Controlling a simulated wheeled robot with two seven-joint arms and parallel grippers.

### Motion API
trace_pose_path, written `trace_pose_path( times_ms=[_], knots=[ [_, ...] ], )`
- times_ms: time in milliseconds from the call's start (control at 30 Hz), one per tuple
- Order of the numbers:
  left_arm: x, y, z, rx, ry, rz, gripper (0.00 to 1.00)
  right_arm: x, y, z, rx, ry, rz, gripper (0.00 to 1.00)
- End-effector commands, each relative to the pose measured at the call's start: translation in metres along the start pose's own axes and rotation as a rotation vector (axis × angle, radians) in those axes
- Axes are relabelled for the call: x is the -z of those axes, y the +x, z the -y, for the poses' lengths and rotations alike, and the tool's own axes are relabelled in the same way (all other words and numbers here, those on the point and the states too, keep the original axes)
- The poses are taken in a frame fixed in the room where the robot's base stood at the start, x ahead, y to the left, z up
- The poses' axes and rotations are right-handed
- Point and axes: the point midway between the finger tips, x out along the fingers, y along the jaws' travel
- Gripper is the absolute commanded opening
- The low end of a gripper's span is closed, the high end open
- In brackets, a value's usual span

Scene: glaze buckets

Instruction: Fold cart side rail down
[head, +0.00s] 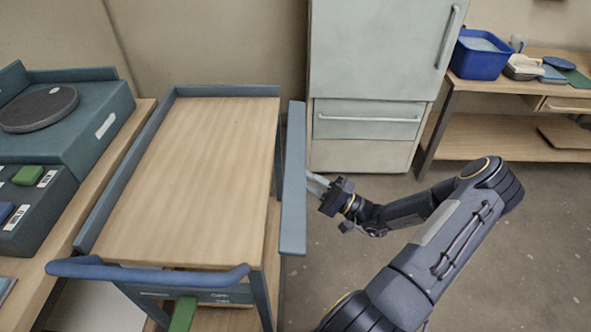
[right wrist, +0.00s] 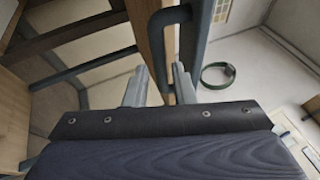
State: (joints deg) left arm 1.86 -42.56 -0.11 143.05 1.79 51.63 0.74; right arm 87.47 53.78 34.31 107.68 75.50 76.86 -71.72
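The cart (head: 190,170) has a wooden top with blue-grey rails on its left and far edges. Its right side rail (head: 293,190) is a long blue-grey board along the right edge, standing slightly apart from the wooden top. My right gripper (head: 313,184) is just outside this rail, about midway along it, fingers pointing at the cart. In the right wrist view, the two grey fingers (right wrist: 159,76) are spread apart, with a wooden edge and a dark loop-shaped bar (right wrist: 158,40) beyond them. Contact with the rail cannot be told. My left gripper is not in view.
A bench (head: 33,290) with a turntable (head: 38,109) stands close at the cart's left. A pale cabinet (head: 372,75) is behind. A table (head: 500,90) with a blue tub (head: 479,60) stands at the back right. Floor right of the cart is clear.

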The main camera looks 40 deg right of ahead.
Motion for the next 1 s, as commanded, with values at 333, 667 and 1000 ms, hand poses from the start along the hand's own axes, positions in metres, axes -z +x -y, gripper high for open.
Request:
trace_pose_path(
  times_ms=[333, 667, 1000],
  knots=[
    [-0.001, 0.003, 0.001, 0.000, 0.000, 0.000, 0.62, 0.000, 0.044, 0.000, 0.000, -0.001, 0.002, 0.23],
    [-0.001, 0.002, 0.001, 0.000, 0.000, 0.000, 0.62, 0.000, 0.047, 0.000, -0.001, -0.001, 0.001, 0.21],
    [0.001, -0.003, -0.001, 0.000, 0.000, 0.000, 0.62, 0.000, 0.047, 0.004, -0.017, -0.007, 0.002, 0.00]
  ],
)
